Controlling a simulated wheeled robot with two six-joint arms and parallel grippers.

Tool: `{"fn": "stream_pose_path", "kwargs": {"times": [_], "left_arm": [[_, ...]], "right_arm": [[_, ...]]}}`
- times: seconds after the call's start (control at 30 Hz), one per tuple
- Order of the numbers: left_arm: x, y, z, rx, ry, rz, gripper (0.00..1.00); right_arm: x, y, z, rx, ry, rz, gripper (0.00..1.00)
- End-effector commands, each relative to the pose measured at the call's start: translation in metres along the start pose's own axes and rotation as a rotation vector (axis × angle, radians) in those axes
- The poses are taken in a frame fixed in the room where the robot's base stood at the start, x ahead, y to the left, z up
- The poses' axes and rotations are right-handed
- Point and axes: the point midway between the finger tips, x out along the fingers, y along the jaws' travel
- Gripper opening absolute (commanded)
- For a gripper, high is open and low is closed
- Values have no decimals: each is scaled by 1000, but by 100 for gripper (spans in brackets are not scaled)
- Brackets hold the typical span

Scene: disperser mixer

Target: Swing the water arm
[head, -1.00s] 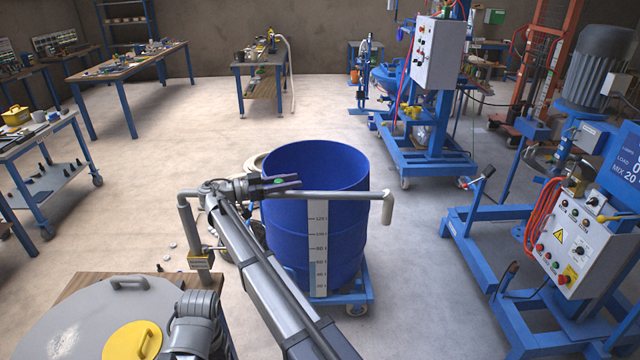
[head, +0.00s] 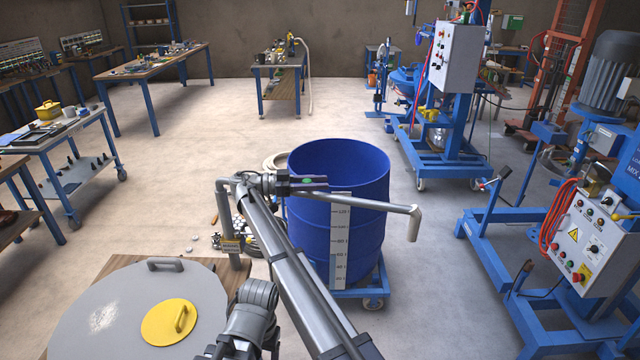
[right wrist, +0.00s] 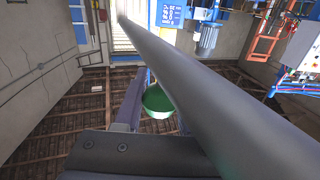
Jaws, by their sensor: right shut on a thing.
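The water arm (head: 377,204) is a grey pipe. It runs from an upright post (head: 235,240) at the left, across in front of the blue drum (head: 362,225), to a pale downturned spout (head: 414,224). In the head view the spout hangs just right of the drum's outline, below rim height. My right gripper (head: 318,184) is shut on the pipe, left of the drum's middle. In the right wrist view the pipe (right wrist: 190,85) crosses close to the camera, with a finger beside it. My left gripper is not in view.
The drum stands on a blue wheeled dolly (head: 362,290). A grey round lid (head: 105,310) with a yellow hatch (head: 170,322) is at the lower left. A blue machine frame with a control box (head: 585,238) stands at the right.

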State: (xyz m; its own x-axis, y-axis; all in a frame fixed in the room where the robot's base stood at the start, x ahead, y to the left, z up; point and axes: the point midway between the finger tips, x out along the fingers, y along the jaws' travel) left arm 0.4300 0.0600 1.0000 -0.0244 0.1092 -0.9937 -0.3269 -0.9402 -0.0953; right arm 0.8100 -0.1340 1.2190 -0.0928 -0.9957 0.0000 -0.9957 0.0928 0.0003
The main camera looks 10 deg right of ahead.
Motion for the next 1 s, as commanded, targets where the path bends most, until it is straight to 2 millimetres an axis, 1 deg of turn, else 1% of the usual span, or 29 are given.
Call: {"fn": "stream_pose_path", "kwargs": {"times": [0.03,0.07,0.3,0.33,0.67,0.87,1.0], "left_arm": [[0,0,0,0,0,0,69],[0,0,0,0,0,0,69],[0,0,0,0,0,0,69],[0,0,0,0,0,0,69],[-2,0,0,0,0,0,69],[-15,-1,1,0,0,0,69],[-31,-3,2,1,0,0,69]], "right_arm": [[0,0,-1,1,3,-1,0],[0,0,-1,1,2,-1,40],[0,0,0,0,1,-1,67],[0,0,0,0,1,-1,69],[1,0,-2,0,0,0,69],[1,0,-15,0,0,0,69],[1,0,-31,0,0,0,69]]}}
